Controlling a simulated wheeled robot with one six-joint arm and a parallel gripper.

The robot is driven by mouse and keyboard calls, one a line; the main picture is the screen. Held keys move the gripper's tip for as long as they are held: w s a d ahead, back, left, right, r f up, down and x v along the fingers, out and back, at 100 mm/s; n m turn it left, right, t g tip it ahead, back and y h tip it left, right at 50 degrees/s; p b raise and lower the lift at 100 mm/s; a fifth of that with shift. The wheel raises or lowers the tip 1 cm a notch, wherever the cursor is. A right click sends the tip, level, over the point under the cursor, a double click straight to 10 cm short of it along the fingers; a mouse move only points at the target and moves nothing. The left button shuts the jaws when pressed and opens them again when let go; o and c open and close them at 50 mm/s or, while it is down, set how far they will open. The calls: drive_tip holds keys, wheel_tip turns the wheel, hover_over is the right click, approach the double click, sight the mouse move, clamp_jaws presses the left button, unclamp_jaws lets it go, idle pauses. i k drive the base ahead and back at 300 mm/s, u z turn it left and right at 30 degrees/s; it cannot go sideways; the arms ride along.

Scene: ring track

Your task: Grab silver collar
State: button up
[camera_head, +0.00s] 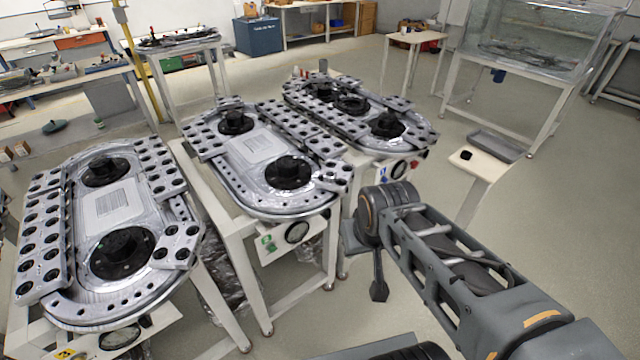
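I cannot make out a silver collar with certainty. Three ring tracks stand on pale tables: a near left track (75,312), a middle track (236,190) and a far track (409,151). Each carries rows of grey carriers with dark round holes, and black round hubs. My arm reaches in from the lower right and bends down at its far end. A dark part (378,290) hangs below that bend, right of the middle table and apart from the tracks. It may be my gripper; its fingers are too unclear to tell open from shut.
A small pale table (487,168) at right holds a grey tray (497,146) and a small black object (466,155). A glass tank (540,35) stands on a white frame behind it. Workbenches line the back.

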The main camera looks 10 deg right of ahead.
sight(329, 177)
drive_tip(key=u, duration=0.75)
drive_tip(key=i, duration=0.55)
drive_tip(key=z, duration=0.7)
